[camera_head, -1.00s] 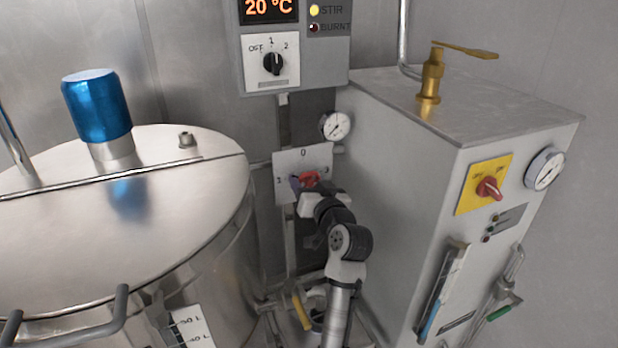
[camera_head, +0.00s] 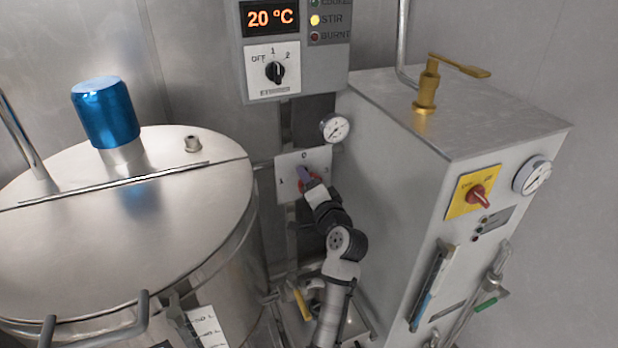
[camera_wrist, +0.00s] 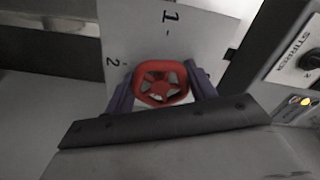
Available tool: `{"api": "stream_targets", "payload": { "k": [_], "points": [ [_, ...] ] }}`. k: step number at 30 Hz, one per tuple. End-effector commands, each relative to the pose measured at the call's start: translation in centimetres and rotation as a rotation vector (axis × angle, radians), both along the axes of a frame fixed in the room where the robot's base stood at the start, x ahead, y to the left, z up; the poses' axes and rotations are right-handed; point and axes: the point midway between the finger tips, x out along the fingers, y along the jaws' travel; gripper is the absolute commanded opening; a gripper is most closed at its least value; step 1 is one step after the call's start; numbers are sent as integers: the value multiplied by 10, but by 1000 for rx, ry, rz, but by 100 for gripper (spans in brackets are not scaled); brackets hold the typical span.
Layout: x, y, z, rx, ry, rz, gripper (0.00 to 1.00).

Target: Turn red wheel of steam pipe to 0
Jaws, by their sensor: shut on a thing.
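The red wheel (camera_head: 313,182) is in front of a white dial plate (camera_head: 318,158) on the steam pipe, partly hidden by my gripper in the head view. The white plate (camera_wrist: 190,40) shows 1 at top and 2 at left in that view. No clear pointer on the wheel is visible.
A steel kettle (camera_head: 140,230) with a blue motor cap (camera_head: 105,113) stands left. A grey cabinet (camera_head: 400,170) stands close on the right. A control box (camera_head: 317,75) reading 20 °C hangs above, and a small gauge (camera_head: 335,128) is right of the plate.

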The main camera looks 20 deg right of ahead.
Motion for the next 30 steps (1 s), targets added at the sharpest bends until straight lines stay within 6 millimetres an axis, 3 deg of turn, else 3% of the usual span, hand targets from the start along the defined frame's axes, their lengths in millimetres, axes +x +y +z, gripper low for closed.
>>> {"api": "stream_targets", "payload": {
  "k": [9, 26, 27, 30],
  "points": [
    [0, 0, 2, 130, 4, -1, 33],
    [0, 0, 1, 161, 3, 0, 33],
    [0, 0, 1, 161, 3, 0, 58],
    [0, 0, 1, 160, 4, -1, 71]
  ]
}}
